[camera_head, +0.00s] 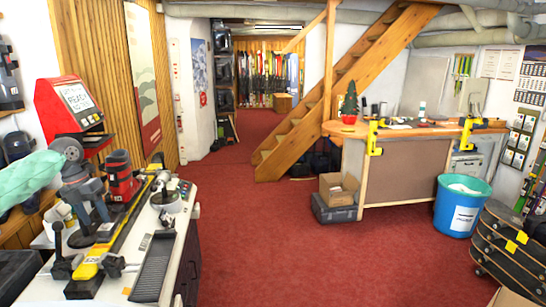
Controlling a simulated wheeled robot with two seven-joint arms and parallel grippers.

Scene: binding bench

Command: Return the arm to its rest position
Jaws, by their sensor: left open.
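My left arm comes in from the left edge in a pale green sleeve. My left gripper (92,212) is grey, points down and stands over the left part of the workbench (185,215). Its two fingers are apart, and I see nothing held between them. Whether the fingertips touch anything on the bench is too small to tell. My right gripper and right arm are not in view.
Close to the gripper are a long yellow-and-black fixture (120,235), a red-and-black device (122,178) and a dark ribbed tray (155,265). A red machine with a screen (75,105) stands behind. Red carpet (275,240) right of the bench is clear.

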